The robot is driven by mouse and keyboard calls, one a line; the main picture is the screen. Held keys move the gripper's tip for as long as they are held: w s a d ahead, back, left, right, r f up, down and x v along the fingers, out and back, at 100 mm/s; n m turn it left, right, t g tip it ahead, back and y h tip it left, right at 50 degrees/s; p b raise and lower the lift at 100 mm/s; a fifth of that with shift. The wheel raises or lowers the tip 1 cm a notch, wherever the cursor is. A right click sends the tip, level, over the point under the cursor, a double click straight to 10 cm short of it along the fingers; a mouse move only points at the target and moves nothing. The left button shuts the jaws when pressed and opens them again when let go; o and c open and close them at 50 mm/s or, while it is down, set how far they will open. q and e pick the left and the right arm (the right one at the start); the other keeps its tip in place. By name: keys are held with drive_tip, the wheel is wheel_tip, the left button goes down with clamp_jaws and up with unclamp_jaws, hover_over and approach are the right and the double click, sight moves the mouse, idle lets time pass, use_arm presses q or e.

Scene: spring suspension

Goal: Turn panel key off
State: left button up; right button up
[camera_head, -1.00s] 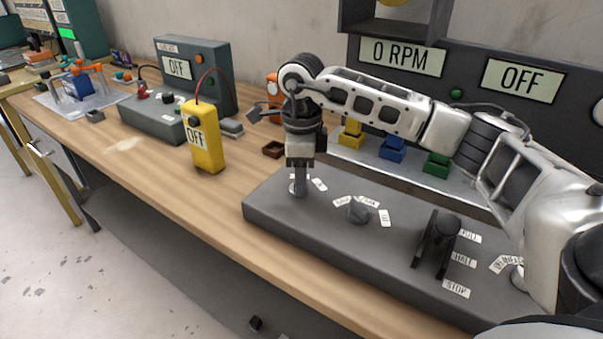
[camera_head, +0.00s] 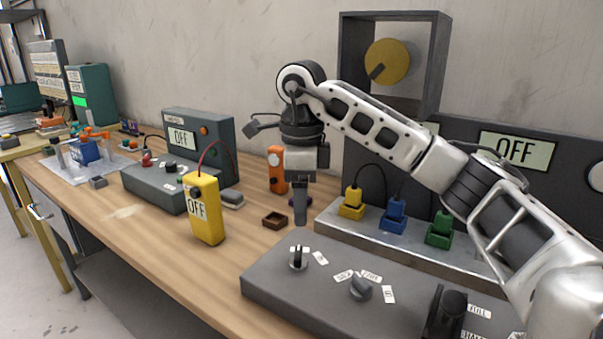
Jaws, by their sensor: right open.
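The grey control panel (camera_head: 275,282) lies on the workbench at the right. Its key switch (camera_head: 298,257), a small dark key on a pale round base, stands near the panel's far left corner, with white labels beside it. My right gripper (camera_head: 301,220) points down just above and behind the key in the picture, apart from it and holding nothing. Its fingers overlap in this view, so the gap between them is hidden. My left gripper is not in view.
A grey knob (camera_head: 360,287) and a black lever (camera_head: 445,315) stand on the panel right of the key. Behind are yellow (camera_head: 352,204), blue (camera_head: 393,218) and green (camera_head: 439,231) plugs. A yellow meter (camera_head: 204,208) reading OFF stands left. A display (camera_head: 516,151) reads OFF.

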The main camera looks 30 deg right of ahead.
wheel_tip(320, 180, up, 5)
drive_tip(key=shift+r+p, duration=0.1)
drive_tip(key=shift+p, duration=0.6)
